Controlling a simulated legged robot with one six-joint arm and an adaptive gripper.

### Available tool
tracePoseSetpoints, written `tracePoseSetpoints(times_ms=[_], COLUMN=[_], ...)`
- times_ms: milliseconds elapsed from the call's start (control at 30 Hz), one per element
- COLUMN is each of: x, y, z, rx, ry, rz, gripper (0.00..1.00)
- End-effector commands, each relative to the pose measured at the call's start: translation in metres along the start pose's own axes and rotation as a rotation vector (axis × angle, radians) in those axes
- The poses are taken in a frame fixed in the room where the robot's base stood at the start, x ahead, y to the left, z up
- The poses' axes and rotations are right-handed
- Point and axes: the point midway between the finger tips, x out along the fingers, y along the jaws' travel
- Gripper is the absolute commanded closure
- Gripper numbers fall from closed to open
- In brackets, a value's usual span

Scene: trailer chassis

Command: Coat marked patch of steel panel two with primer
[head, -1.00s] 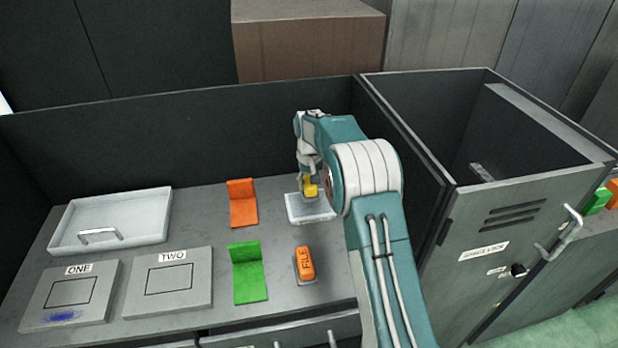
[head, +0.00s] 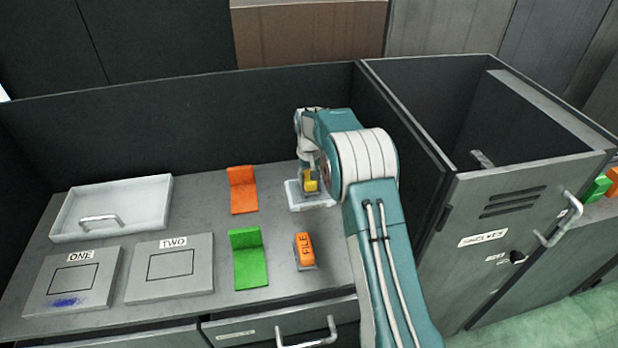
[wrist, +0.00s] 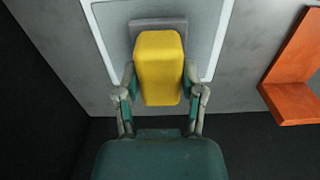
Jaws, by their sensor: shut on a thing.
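Steel panel two (head: 143,284), grey with a square outline marked on it and the label TWO, lies flat at the front left of the bench. My gripper (head: 309,182) is well to its right, at a shallow white tray (head: 293,203). My gripper is shut on a yellow block (head: 311,186). In the wrist view the yellow block (wrist: 158,68) sits between the fingers (wrist: 158,92), over the white-rimmed tray (wrist: 92,22). Whether the block touches the tray's floor I cannot tell.
Panel one (head: 100,262), with a blue smear, lies left of panel two. A white handled tray (head: 68,220) stands behind them. An orange bracket (head: 243,200), a green bracket (head: 250,270) and an orange FILE block (head: 305,249) are between panel and arm. A cabinet (head: 480,270) is right.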

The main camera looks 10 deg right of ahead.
Motion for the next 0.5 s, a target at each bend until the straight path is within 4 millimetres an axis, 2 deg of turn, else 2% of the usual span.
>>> tracePoseSetpoints(times_ms=[500], x=[0.0037], y=[0.0], z=[-0.0002], rx=[0.0], ry=[0.0], rz=[0.0], gripper=[0.87])
